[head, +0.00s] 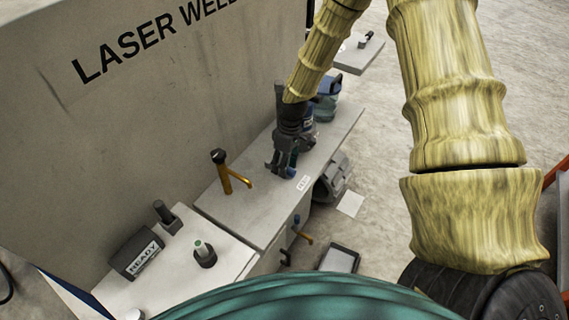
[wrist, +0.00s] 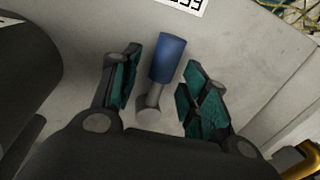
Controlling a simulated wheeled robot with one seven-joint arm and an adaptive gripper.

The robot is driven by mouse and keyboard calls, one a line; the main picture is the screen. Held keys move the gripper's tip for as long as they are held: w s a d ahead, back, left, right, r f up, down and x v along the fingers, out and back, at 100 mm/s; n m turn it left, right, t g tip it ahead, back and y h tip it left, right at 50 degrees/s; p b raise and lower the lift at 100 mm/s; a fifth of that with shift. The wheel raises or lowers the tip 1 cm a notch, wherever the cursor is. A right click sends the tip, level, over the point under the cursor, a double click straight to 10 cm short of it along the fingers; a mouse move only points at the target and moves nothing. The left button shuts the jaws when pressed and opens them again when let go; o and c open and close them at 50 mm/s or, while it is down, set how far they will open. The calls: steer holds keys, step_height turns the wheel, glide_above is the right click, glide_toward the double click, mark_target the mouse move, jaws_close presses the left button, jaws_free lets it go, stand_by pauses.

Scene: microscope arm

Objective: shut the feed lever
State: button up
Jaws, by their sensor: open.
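The feed lever has a blue handle (wrist: 168,58) on a short grey stem (wrist: 150,105), seen in the wrist view on the grey bench top. A partly cut-off printed label (wrist: 187,4) lies beyond its tip, and a label (head: 303,183) shows beside my gripper in the head view. My gripper (wrist: 162,72) is open, with its teal-padded fingers on either side of the handle. A gap shows on both sides, so it looks apart from the handle. In the head view my gripper (head: 282,168) is low over the bench and largely hides the lever.
An orange lever (head: 232,174) with a dark knob stands left of my gripper. A READY box (head: 138,253) and a green-topped button (head: 204,253) are nearer. The LASER WELD cabinet wall (head: 150,110) rises behind the bench (head: 240,225). Blue-teal items (head: 326,100) stand beyond my gripper.

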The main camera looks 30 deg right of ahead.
jaws_close()
stand_by(0.3)
